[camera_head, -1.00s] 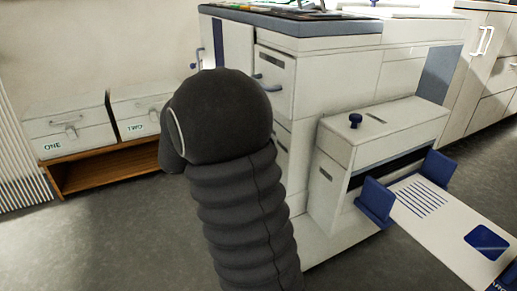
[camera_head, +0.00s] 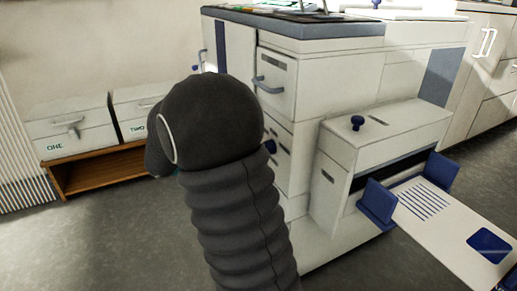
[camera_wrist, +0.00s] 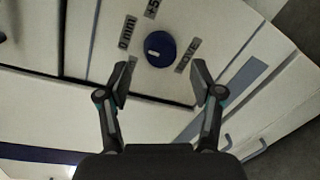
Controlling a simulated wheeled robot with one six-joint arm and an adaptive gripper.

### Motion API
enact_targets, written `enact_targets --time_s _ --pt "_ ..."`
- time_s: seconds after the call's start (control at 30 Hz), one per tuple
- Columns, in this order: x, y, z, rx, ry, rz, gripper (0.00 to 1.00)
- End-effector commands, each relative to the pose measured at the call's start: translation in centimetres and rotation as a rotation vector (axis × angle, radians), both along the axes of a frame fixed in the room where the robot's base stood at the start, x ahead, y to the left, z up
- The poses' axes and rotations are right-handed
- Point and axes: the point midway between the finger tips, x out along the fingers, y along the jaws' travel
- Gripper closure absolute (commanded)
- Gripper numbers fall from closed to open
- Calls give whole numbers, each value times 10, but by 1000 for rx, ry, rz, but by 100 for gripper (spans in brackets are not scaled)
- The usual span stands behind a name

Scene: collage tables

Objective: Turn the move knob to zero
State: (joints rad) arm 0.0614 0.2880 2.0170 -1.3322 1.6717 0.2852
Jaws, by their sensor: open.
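The move knob (camera_wrist: 160,48) shows in the wrist view as a round dark blue knob on a white panel, with a small white mark on its lower left. The labels "0 mm" (camera_wrist: 127,32), "+5" (camera_wrist: 152,8) and "MOVE" (camera_wrist: 188,55) surround it. My gripper (camera_wrist: 160,80) is open and empty, its two fingertips apart below the knob in the picture. I see no contact with the knob. In the head view my dark sleeved arm hides the gripper. A blue knob (camera_head: 357,122) stands on the white machine there; I cannot tell if it is the same one.
The white machine (camera_head: 340,75) has a drawer handle (camera_head: 268,85) close to my arm. A blue-edged tray (camera_head: 440,225) juts out at the right. Boxes marked ONE (camera_head: 70,130) and TWO (camera_head: 135,115) sit on a wooden shelf (camera_head: 95,172) at left. Grey floor is open at lower left.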

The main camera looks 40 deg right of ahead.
Motion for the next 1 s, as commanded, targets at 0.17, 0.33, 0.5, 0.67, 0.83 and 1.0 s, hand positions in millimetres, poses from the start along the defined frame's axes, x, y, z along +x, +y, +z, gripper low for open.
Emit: enact_targets --time_s 0.17,0.33,0.5,0.67,0.83,1.0 --pt "12 36 4 -1 -1 5 34" --pt "20 62 7 -1 0 2 34" --pt "24 76 9 -1 0 0 34" --pt "25 80 9 -1 -1 0 34" --pt "25 79 9 -1 0 0 34" --pt "24 79 9 -1 0 0 34"
